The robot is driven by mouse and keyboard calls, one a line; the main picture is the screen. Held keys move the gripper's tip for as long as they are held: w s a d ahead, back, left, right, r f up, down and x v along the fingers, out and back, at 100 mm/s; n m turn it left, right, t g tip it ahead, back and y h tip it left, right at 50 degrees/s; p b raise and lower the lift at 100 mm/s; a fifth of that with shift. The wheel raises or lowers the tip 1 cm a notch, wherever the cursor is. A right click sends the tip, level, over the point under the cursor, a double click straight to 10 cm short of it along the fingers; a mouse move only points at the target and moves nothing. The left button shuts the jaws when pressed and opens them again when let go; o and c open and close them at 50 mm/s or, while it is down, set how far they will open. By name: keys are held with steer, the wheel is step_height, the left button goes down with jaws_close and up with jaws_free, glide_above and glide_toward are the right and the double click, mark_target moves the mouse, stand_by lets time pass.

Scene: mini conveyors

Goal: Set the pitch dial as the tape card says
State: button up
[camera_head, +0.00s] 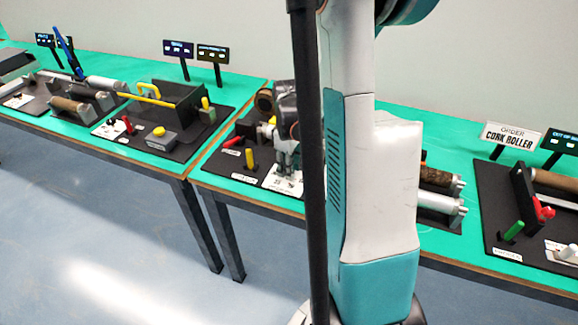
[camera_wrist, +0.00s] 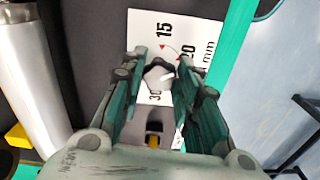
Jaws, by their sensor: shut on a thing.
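The pitch dial (camera_wrist: 158,76) is a grey knob with a white pointer mark, on a white scale plate (camera_wrist: 143,27). The figures 15, 20, 30 and "mm" show on the plate; others are hidden by the fingers. The white mark lies on the knob's right side in the wrist view, roughly toward the 20. My gripper (camera_wrist: 163,66) is shut on the knob, one finger on each side. In the head view my gripper (camera_head: 287,161) is over the white plate (camera_head: 283,181) on the dark station board. I cannot make out a tape card that gives a setting.
A yellow handle (camera_head: 250,158) and a red lever (camera_head: 232,141) stand left of my gripper. A metal roller (camera_wrist: 35,75) lies left in the wrist view. The table edge is close in front.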

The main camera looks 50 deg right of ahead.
steer(key=o, duration=1.1)
steer(key=shift+c, duration=0.2)
step_height(320, 180, up, 12)
steer(key=shift+a, duration=0.1)
